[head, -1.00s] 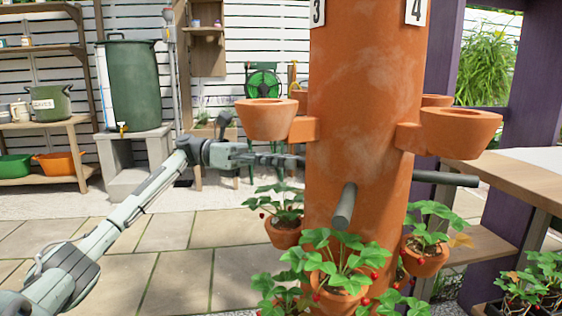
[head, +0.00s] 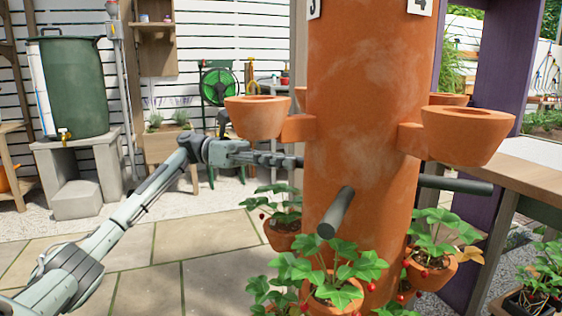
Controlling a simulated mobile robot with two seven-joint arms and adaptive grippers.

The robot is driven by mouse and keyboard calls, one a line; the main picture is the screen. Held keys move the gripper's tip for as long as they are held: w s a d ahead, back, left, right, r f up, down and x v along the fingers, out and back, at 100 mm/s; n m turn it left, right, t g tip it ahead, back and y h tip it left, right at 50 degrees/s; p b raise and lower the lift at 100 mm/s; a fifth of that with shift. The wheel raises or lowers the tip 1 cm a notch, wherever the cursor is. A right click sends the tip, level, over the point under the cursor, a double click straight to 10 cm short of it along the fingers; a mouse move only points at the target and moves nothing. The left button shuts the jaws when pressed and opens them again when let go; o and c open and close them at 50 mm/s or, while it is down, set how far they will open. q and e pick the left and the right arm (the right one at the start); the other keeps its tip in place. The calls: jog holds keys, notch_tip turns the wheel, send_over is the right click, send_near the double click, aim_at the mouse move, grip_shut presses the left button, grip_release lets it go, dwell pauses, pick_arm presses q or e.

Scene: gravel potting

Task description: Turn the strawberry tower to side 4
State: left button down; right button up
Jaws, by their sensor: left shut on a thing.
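The strawberry tower (head: 370,120) is a tall terracotta column right of centre. Parts of two white number plates show at its top: 3 (head: 314,8) on the left and 4 (head: 420,6) on the right. Dark bars stick out of it: a front bar (head: 336,212) towards me and a right bar (head: 455,186). My left gripper (head: 282,160) is at the tower's left side, below an empty terracotta cup (head: 257,117). It is shut on a dark bar there, mostly hidden by the fingers. My right gripper is out of view.
Potted strawberry plants (head: 335,275) ring the tower low down. Another empty cup (head: 467,135) juts out right, near a wooden bench (head: 525,178). A green barrel (head: 72,88) stands on grey blocks at the back left. Paving (head: 205,245) left of the tower is clear.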

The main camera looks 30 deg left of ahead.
pick_arm(q)
jog(key=shift+w+r, duration=0.1)
dwell(0.5)
jog(key=c, duration=1.4)
grip_release()
jog(key=shift+a, duration=0.1)
jog(key=a, duration=0.4)
jog(key=s+a, duration=0.1)
jog(key=a, duration=0.6)
jog(key=shift+s+a, duration=0.35)
jog(key=shift+a, duration=0.05)
